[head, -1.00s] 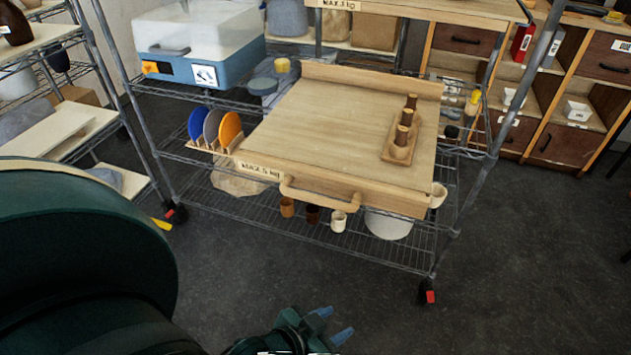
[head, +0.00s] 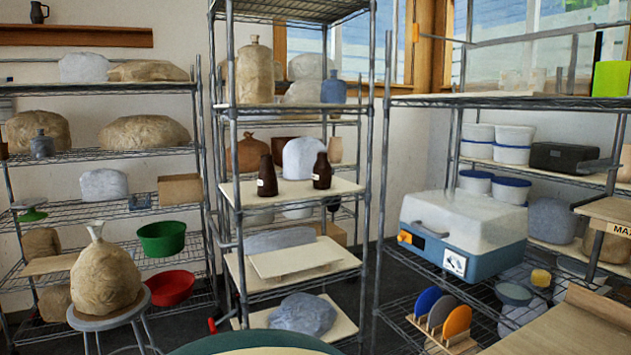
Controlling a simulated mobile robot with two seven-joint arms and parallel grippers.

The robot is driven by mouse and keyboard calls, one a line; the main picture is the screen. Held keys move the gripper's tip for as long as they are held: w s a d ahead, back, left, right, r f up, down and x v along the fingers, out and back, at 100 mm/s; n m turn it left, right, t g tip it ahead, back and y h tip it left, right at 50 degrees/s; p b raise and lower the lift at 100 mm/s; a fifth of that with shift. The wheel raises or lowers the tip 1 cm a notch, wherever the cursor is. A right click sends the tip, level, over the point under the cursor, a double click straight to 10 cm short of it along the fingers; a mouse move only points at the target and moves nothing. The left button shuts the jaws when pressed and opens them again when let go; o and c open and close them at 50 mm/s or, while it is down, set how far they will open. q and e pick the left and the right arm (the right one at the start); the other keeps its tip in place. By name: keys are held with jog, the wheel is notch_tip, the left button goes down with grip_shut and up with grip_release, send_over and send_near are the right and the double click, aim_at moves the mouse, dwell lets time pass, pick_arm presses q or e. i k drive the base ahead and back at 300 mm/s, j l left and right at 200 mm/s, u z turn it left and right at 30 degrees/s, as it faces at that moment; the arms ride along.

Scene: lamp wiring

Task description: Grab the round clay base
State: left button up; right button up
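I cannot pick out a round clay base for certain in the head view. Rounded clay-like lumps sit on the shelves, among them a tan lump (head: 144,132) and a grey lump (head: 303,313). A tied bag (head: 105,279), tan and bulging, stands on a round stool at the lower left. Three upright discs, blue, grey and orange (head: 457,327), stand in a small wooden rack at the lower right. Neither of my grippers is in view.
Wire shelving stands at the left, with a green bowl (head: 162,238) and a red bowl (head: 170,288). The middle rack holds two dark bottles (head: 267,176). A blue and white machine (head: 463,233) and a wooden board (head: 575,325) are at the right. Little floor shows.

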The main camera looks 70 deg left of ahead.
aim_at(322, 170)
jog(key=u, duration=2.4)
jog(key=i+u, duration=0.15)
jog(key=i, duration=0.4)
jog(key=i+l+u, duration=0.2)
jog(key=i, duration=0.35)
jog(key=i+l+u, duration=0.15)
jog(key=i, duration=0.45)
jog(key=i+l+u, duration=0.2)
jog(key=i+l, duration=0.15)
jog(key=i+l+u, duration=0.15)
jog(key=l, duration=0.45)
jog(key=i+j, duration=0.05)
jog(key=i, duration=0.1)
